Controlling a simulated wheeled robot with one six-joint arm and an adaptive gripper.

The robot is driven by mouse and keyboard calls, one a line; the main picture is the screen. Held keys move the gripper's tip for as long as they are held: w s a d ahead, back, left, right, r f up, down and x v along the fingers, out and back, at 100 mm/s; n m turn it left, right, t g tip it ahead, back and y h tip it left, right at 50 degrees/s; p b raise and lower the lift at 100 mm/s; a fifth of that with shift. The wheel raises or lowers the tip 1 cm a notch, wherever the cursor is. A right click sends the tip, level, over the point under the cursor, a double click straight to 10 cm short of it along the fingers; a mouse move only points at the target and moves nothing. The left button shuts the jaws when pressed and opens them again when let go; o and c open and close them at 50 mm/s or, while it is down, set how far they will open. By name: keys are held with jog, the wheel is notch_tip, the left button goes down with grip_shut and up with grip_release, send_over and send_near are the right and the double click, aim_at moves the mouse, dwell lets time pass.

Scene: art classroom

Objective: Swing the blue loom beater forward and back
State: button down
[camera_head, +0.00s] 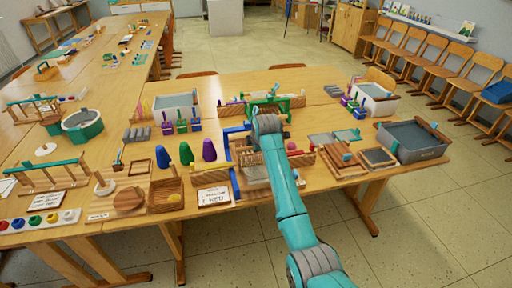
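The loom (252,174) is a low wooden frame with pale threads near the front edge of the table, partly covered by my teal arm. A blue frame, seemingly the loom beater (234,183), stands at its left side. A blue bar also shows at its far end, running toward my arm. The right part of the blue frame is hidden behind my arm. My arm reaches over the loom from the lower right, and its grey wrist joint is above the loom's far end.
A green frame (289,101) stands just behind my wrist. Green, blue and purple cones (209,150), a wooden box (165,196) and a lettered card (214,196) are to the left. Boards and a grey tub (412,141) are to the right. Floor is open at the front right.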

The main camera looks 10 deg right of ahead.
jog(key=s+t, duration=0.1)
jog(key=s, duration=0.1)
jog(key=s+f+t, duration=0.1)
jog(key=s+t, duration=0.1)
jog(key=s+f+t, duration=0.1)
jog(key=s+t, duration=0.1)
jog(key=shift+s+f, duration=0.15)
jog(key=shift+f, duration=0.05)
jog(key=shift+s+f, duration=0.4)
jog(key=shift+s, duration=0.15)
jog(key=shift+s+f, duration=0.1)
jog(key=shift+f, duration=0.25)
jog(key=c, duration=1.1)
grip_release()
jog(key=shift+s, duration=0.1)
jog(key=shift+c, duration=0.2)
jog(key=shift+s+r, duration=0.15)
jog(key=shift+r, duration=0.1)
jog(key=v, duration=1.1)
jog(key=shift+s, duration=0.35)
